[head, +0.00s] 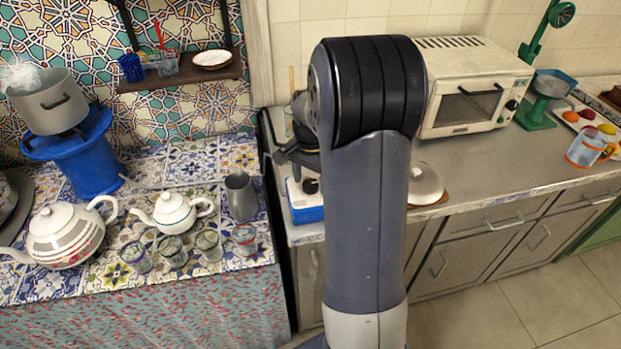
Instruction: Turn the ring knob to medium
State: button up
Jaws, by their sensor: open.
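A small blue and white cooking ring (304,210) stands at the left end of the metal counter. Its black ring knob (310,186) is on the front face; its setting is too small to read. A black item sits on top of the ring, mostly hidden behind my arm. My gripper (283,157) is open, partly hidden behind my own arm, above and to the left of the knob. It looks apart from the knob, though the depth between them is hard to tell.
A white lidded dish (425,184) sits right of my arm, with a toaster oven (470,88) behind. On the left tiled table stand a blue burner with a pot (50,100), teapots (173,212), a metal jug (240,195) and several glasses.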

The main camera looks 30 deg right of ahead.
aim_at(310, 183)
notch_tip(310, 183, up, 11)
jog(key=shift+f, duration=0.15)
jog(key=shift+c, duration=0.2)
